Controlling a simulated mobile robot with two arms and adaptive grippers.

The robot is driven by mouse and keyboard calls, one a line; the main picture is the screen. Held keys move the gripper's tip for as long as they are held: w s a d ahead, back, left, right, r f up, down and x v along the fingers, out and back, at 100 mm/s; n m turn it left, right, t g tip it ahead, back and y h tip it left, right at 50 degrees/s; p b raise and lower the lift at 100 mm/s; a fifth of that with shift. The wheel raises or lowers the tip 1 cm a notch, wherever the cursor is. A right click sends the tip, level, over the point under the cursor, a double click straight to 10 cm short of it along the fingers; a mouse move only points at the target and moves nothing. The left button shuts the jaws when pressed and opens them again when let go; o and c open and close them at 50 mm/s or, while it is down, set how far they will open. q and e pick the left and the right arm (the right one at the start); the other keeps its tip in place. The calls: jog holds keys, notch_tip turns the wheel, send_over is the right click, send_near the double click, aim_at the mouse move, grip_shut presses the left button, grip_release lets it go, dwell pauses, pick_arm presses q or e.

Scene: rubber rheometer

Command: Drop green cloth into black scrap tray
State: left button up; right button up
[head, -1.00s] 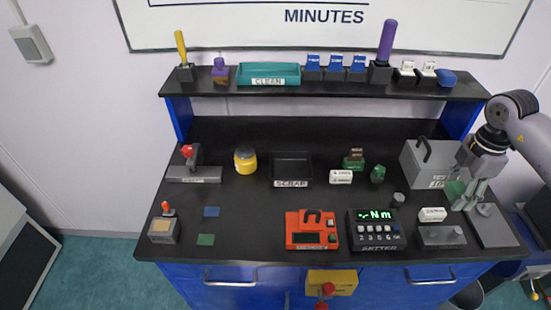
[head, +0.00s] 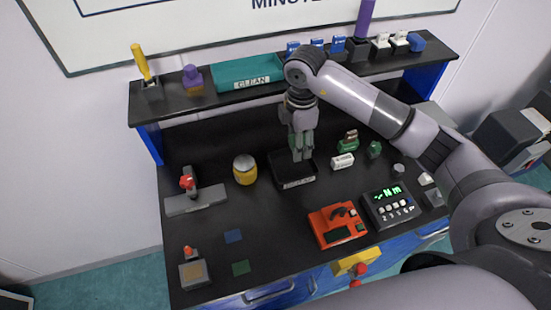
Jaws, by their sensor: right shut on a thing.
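The black scrap tray (head: 280,171) sits on the black bench in the middle of the head view, its white label facing front. My right gripper (head: 301,156) points down over the tray, near its back part. It is shut on the green cloth (head: 301,148), of which only a little green shows between and around the fingers. The gripper hides part of the tray's inside. I cannot tell whether the cloth touches the tray. My left gripper is not in view.
A yellow jar (head: 245,170) stands left of the tray. A white block (head: 343,161) and green items (head: 348,141) stand to its right. An orange device (head: 337,226) and a display box (head: 391,207) are in front. The shelf (head: 220,98) runs behind.

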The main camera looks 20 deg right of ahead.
jog(key=shift+s+d+f+b, duration=0.2)
jog(key=shift+f+b, duration=0.2)
jog(key=shift+f, duration=0.15)
notch_tip(320, 180, down, 4)
jog(key=b, duration=0.3)
jog(key=shift+f, duration=0.45)
jog(key=o, duration=1.2)
jog(key=shift+c, duration=0.2)
